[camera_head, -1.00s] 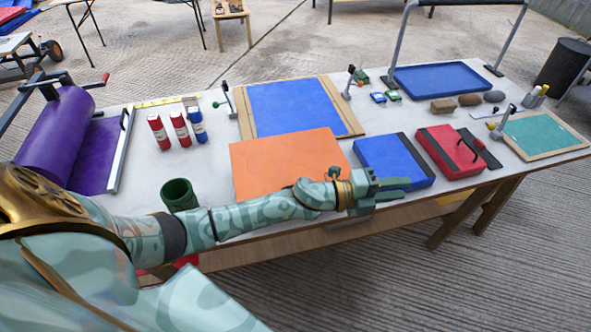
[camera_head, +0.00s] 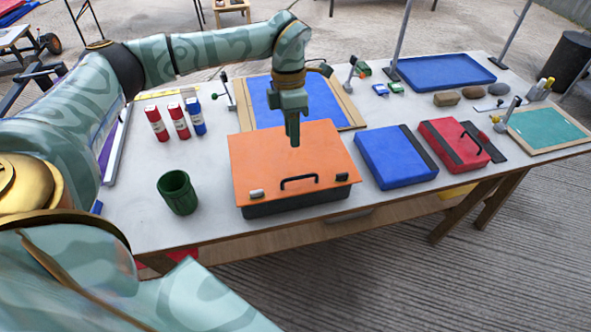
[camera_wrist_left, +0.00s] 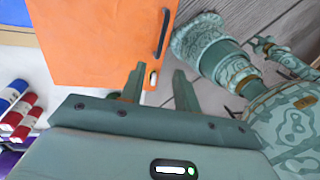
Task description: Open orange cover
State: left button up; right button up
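The orange cover (camera_head: 285,155) lies flat on a dark box (camera_head: 290,205) at the front middle of the table. A black handle (camera_head: 299,181) and two small latches, a left one (camera_head: 257,194) and a right one (camera_head: 341,178), sit along its front edge. My left gripper (camera_head: 294,142) points down over the back part of the cover, seemingly above it and empty. In the left wrist view its fingers (camera_wrist_left: 157,72) are apart, with the orange cover (camera_wrist_left: 95,38), its handle (camera_wrist_left: 162,34) and one latch (camera_wrist_left: 152,80) beyond them. My right gripper does not show.
A green cup (camera_head: 177,194) stands left of the box. A blue case (camera_head: 393,160) and a red case (camera_head: 448,145) lie to the right. A framed blue panel (camera_head: 335,105) lies behind the cover.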

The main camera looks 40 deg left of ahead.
pick_arm(q)
jog(key=b, duration=0.2)
send_over(295, 170)
jog(key=s+d, duration=0.3)
jog(key=s, duration=0.1)
notch_tip(295, 170, down, 11)
jog(key=shift+r, duration=0.1)
grip_shut()
